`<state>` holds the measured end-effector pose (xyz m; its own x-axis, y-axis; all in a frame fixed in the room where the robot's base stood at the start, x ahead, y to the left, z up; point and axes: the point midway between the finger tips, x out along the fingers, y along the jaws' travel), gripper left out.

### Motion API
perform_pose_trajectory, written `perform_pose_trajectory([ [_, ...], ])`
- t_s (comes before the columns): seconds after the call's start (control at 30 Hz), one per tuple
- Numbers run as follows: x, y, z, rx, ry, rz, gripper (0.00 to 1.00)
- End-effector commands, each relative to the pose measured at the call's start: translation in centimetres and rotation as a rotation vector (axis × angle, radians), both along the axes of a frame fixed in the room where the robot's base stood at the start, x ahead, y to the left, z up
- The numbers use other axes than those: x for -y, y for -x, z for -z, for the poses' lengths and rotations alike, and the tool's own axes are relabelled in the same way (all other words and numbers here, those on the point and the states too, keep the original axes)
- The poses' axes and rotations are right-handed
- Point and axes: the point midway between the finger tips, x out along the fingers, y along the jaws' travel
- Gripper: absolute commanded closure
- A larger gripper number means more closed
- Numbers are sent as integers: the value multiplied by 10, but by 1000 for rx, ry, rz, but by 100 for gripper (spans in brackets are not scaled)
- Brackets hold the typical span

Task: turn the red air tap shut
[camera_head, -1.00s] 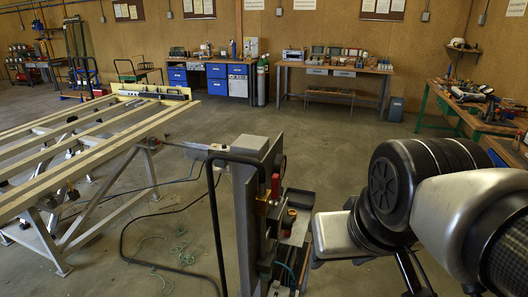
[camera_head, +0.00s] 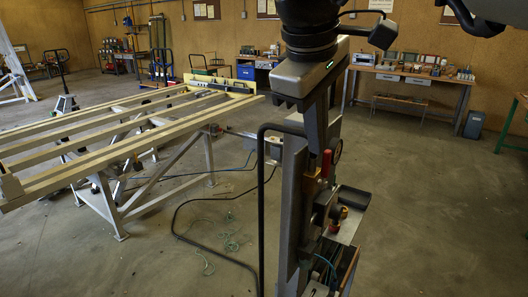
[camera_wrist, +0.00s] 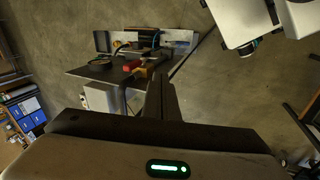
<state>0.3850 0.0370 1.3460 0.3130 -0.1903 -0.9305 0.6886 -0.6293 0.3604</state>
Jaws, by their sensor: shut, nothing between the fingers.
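The red air tap (camera_head: 326,163) shows as a small upright red handle above a brass-coloured fitting on the dark post in the head view. A red part that looks like its handle (camera_wrist: 132,66) shows in the wrist view, just left of my fingertips. My gripper (camera_head: 320,147) points down over the post, its fingertips close above the red handle. Whether they touch it I cannot tell. In the wrist view my gripper (camera_wrist: 159,80) has its fingers together, with nothing seen between them.
A black bent tube (camera_head: 262,200) rises left of the post. A small dark tray (camera_head: 354,197) is on its right. The slatted tilting frame (camera_head: 90,140) stands at the left. Workbenches (camera_head: 415,78) line the back wall. Floor (camera_head: 430,220) to the right is clear; hoses lie left.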

Motion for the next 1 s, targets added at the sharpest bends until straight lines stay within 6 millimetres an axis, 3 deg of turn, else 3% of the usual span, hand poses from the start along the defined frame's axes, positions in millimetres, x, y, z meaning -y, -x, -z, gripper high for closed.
perform_pose_trajectory([
  [0.1,-8,-12,-4,-27,47,-70,100],
  [0.27,-7,-17,-1,-38,62,-90,100],
  [0.73,13,-43,86,-37,59,-87,100],
  [1.0,34,-72,84,-34,58,-85,100],
])
